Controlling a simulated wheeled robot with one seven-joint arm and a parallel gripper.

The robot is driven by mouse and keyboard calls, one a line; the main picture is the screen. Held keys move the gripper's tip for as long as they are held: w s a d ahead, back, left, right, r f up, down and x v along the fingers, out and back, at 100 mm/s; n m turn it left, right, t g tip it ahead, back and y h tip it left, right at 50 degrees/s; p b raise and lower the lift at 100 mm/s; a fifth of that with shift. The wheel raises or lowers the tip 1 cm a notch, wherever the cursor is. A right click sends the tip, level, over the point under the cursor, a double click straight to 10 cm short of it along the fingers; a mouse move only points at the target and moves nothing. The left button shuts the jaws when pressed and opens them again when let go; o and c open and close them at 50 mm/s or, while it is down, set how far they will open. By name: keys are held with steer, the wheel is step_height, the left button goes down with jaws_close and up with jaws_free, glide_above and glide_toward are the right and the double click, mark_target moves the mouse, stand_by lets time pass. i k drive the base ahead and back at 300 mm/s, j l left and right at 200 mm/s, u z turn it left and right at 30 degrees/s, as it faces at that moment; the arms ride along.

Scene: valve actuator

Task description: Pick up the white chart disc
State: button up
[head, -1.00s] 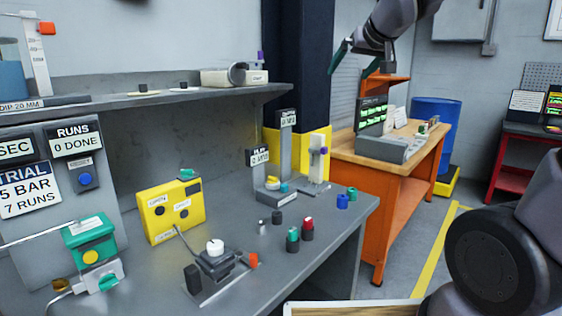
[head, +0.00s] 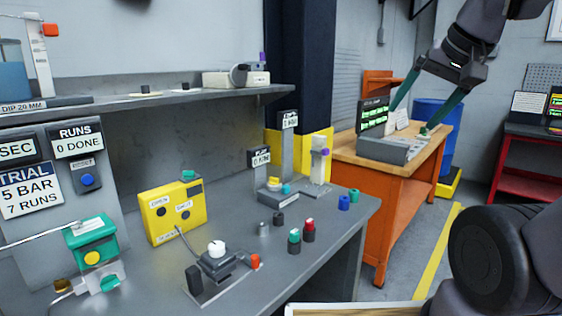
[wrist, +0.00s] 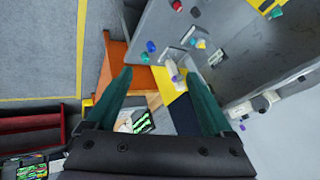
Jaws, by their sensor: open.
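Two small flat discs with dark knobs lie on the grey shelf (head: 235,98) in the head view. The right one looks white and is probably the white chart disc (head: 184,91); the left one is a cream disc (head: 150,95). They are small, so their colours are hard to tell apart. My gripper (head: 408,118) is open and empty, with green fingers spread, well to the right of the shelf in front of the orange bench. In the wrist view my gripper (wrist: 160,75) has nothing between its fingers, and I cannot make out the disc there.
A pale device (head: 236,78) stands at the shelf's right end. Below are a yellow box (head: 172,212), a valve fixture (head: 217,265) and several coloured knobs on the grey bench. A dark column (head: 300,75) stands between the shelf and the orange bench (head: 395,175). A blue barrel is behind.

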mark_target(185, 86)
steer(key=l+u, duration=0.1)
steer(key=u, duration=0.55)
steer(key=i+l+u, duration=0.15)
steer(key=l+u, duration=0.3)
steer(key=l, duration=0.25)
steer(key=l+u, duration=0.45)
steer(key=l, duration=0.2)
steer(key=i+l, duration=0.1)
steer(key=l, duration=0.45)
steer(key=i+l+u, duration=0.1)
steer(key=l, duration=1.05)
steer(key=i+u, duration=0.05)
